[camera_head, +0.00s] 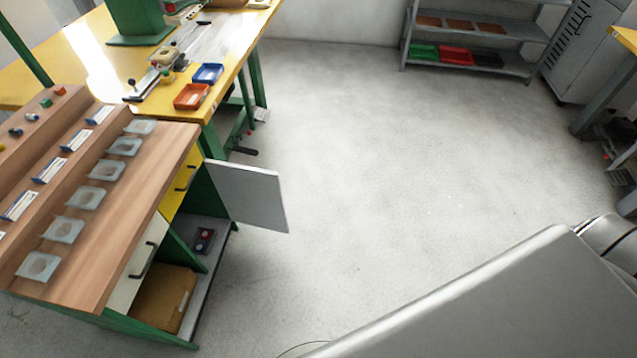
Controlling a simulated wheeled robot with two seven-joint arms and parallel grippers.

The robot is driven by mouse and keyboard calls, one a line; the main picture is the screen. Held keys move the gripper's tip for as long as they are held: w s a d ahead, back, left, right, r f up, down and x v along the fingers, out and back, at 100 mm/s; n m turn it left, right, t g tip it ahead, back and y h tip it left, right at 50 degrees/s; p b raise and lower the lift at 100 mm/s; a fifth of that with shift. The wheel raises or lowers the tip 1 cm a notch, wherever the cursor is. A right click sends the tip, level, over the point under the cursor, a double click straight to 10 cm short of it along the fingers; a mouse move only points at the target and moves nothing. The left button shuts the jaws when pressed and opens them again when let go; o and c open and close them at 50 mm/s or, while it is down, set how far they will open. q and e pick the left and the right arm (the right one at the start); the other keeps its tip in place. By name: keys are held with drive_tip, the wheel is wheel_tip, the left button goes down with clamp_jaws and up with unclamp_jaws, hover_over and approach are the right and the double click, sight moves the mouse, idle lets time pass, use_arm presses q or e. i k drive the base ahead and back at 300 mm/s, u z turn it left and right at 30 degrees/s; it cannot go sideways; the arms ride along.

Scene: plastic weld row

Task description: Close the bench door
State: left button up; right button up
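The wooden-topped bench (150,200) stands at the left. A light grey door panel (250,195) sticks out from its green frame to the right, over the floor, and stands open. Its outer edge is apart from the bench. No handle shows on the side of the door that I see. The open compartment behind it has a grey shelf (212,262), and a small dark box with red parts (203,240) stands inside. Neither of my grippers is visible in this view.
A yellow drawer front (178,192) and a cream front (134,280) with dark handles are on the bench. A brown box (168,298) sits low inside. The floor (400,170) right of the door is clear. A large grey surface fills the lower right foreground.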

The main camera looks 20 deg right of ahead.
sight(253, 196)
drive_tip(key=z, duration=1.4)
drive_tip(key=i, duration=3.15)
drive_tip(key=u, duration=3.95)
drive_tip(key=k, duration=0.25)
drive_tip(key=z, duration=0.5)
